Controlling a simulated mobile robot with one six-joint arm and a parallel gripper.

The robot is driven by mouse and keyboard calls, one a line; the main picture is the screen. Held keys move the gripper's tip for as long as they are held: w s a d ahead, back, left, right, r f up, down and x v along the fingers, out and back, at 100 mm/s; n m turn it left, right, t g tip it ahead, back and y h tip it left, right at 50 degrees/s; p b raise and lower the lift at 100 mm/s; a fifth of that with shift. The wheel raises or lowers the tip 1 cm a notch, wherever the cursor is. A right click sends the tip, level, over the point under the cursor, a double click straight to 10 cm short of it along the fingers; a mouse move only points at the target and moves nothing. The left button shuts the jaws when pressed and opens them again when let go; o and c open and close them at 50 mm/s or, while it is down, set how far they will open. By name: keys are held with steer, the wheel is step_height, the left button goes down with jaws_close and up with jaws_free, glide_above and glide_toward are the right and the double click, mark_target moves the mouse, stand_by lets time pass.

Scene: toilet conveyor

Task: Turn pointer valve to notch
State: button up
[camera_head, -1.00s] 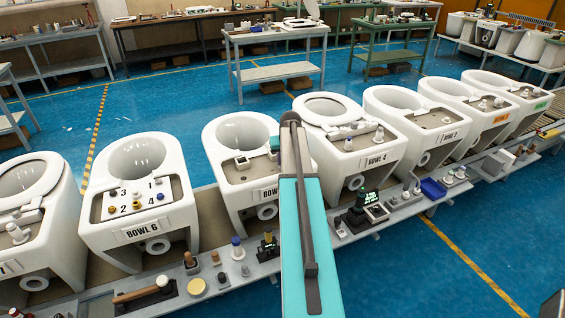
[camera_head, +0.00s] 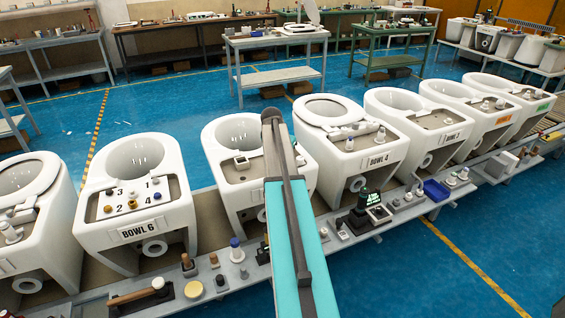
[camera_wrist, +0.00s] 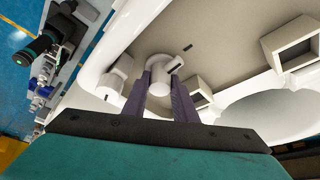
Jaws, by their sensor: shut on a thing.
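The pointer valve (camera_wrist: 158,84) is a white round knob on the grey-beige deck of a toilet bowl, near the middle of the wrist view. My gripper (camera_wrist: 160,88) has its two dark purple fingers on either side of the knob, shut on it. A short dark mark (camera_wrist: 187,47) lies on the deck just beyond the knob, to the right. In the head view my arm reaches to the bowl (camera_head: 226,165) between BOWL 6 and BOWL 4. There the arm hides the knob and my fingertips.
BOWL 6 (camera_head: 137,225) and BOWL 4 (camera_head: 352,160) flank this bowl. A shelf with small tools (camera_head: 190,292) runs along the front.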

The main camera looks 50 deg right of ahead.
steer(key=shift+w+a+r+m, duration=0.1)
steer(key=shift+w+a+m, duration=0.1)
steer(key=shift+w+m, duration=0.2)
steer(key=o, duration=1)
steer(key=shift+o, duration=0.2)
steer(key=shift+s, duration=0.15)
steer(key=shift+s, duration=0.1)
steer(key=shift+b+v, duration=0.4)
steer(key=shift+v, duration=0.45)
steer(key=w+b+v, duration=0.1)
steer(key=b+v, duration=0.1)
steer(key=v, duration=1)
steer(key=shift+s, duration=0.2)
steer(key=shift+s+a, duration=0.1)
steer(key=shift+a, duration=0.05)
